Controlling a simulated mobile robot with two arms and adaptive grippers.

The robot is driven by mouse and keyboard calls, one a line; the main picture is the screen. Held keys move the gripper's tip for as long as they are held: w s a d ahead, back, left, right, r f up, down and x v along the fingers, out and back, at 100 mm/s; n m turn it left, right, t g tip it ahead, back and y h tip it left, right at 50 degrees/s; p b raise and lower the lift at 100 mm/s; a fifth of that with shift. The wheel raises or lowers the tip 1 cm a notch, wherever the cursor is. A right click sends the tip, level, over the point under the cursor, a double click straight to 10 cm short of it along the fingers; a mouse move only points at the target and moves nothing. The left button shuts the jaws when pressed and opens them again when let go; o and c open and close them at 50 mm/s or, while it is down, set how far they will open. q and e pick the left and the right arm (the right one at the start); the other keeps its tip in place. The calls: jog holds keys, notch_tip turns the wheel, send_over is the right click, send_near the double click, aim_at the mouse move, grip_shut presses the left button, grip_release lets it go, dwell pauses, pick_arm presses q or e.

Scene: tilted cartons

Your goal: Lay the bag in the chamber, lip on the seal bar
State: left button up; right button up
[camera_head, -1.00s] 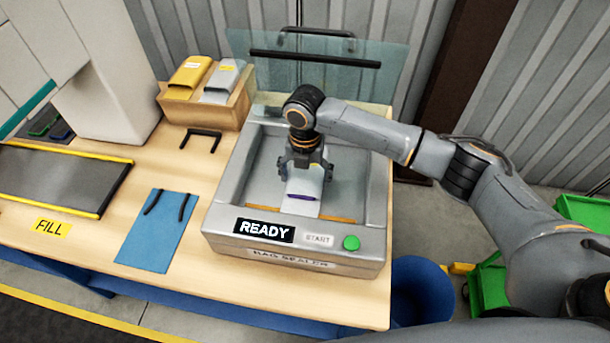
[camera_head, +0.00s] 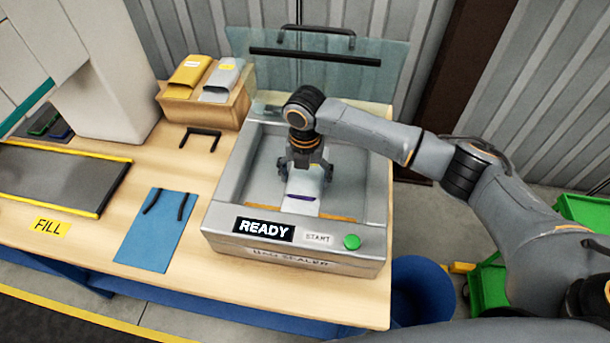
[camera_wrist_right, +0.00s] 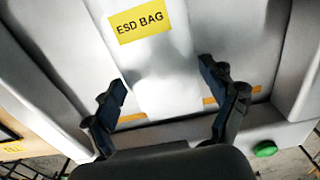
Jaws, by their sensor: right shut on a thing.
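The pale bag (camera_head: 302,187) with a purple stripe is in the open chamber of the grey bag sealer (camera_head: 222,205). In the right wrist view the bag (camera_wrist_right: 170,75) carries a yellow ESD BAG label. My right gripper (camera_head: 305,168) is over the chamber, shut on the bag, its fingers on either side of it. The orange seal bar (camera_head: 340,218) runs along the chamber's front, and the bag's front end reaches over its middle. I cannot tell whether the lip touches the bar. My left gripper is not in view.
The clear lid (camera_head: 330,73) stands raised behind the chamber. A wooden holder (camera_head: 205,108) with a yellow and a grey pouch is at the back left. A blue mat (camera_head: 150,245), a black bracket (camera_head: 201,133) and a dark tray (camera_head: 60,180) are on the table. A green START button (camera_head: 351,242) is at the front.

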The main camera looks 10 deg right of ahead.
jog(key=shift+f, duration=0.1)
dwell(0.3)
jog(key=o, duration=1)
jog(key=shift+c, duration=0.4)
notch_tip(320, 180, up, 9)
jog(key=p, duration=0.9)
